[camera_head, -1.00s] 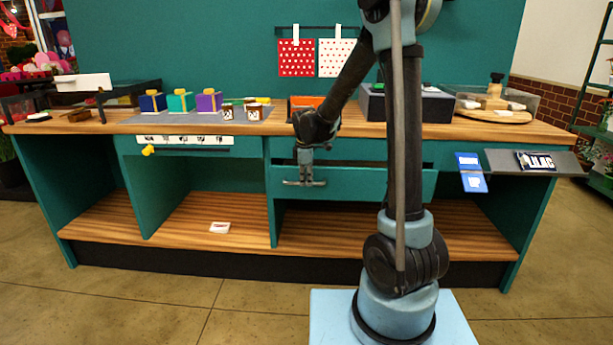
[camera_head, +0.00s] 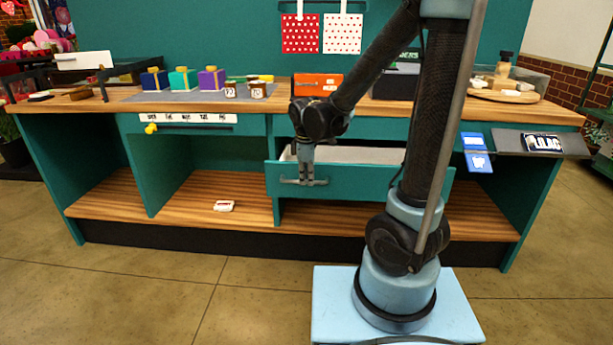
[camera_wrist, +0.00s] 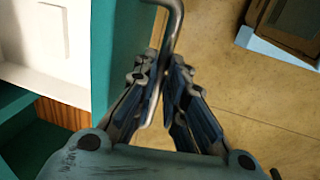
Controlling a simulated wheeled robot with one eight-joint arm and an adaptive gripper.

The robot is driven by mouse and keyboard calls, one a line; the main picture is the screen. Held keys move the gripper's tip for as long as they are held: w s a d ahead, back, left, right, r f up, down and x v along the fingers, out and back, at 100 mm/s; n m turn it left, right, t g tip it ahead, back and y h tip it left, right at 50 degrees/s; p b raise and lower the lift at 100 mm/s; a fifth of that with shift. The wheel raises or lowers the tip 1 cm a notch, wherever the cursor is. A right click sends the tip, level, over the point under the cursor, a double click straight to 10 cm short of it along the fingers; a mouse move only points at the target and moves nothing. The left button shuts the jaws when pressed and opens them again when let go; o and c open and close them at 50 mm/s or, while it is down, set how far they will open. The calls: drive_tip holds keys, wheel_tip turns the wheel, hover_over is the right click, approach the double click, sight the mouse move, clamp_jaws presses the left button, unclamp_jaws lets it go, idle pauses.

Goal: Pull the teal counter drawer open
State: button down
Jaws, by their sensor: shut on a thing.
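The teal counter drawer (camera_head: 375,181) stands pulled partly out below the counter top in the head view, and its pale inside shows behind the front panel. A grey bar handle (camera_head: 289,181) is on the left part of its front. My gripper (camera_head: 304,181) points down at the handle and is shut on it. In the wrist view my gripper (camera_wrist: 165,120) has its two fingers on either side of the metal handle (camera_wrist: 170,50), with the teal drawer front (camera_wrist: 118,50) and white drawer inside (camera_wrist: 50,40) to the left. The drawer's right end is partly behind my arm.
The floor (camera_head: 150,280) in front is clear at the left.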

drive_tip(key=c, duration=1.7)
unclamp_jaws()
drive_tip(key=shift+o, duration=0.2)
drive_tip(key=shift+r, duration=0.15)
wheel_tip(320, 180, up, 12)
drive_tip(key=s, duration=0.2)
drive_tip(key=shift+f, duration=0.25)
drive_tip(key=shift+d, duration=0.1)
drive_tip(key=s+d+f+m, duration=0.5)
drive_tip(key=s+d+m, duration=0.3)
drive_tip(key=d, duration=0.3)
drive_tip(key=s+d+f+m, duration=0.5)
drive_tip(key=s+d+m, duration=0.4)
drive_tip(key=d, duration=0.3)
drive_tip(key=shift+m, duration=0.3)
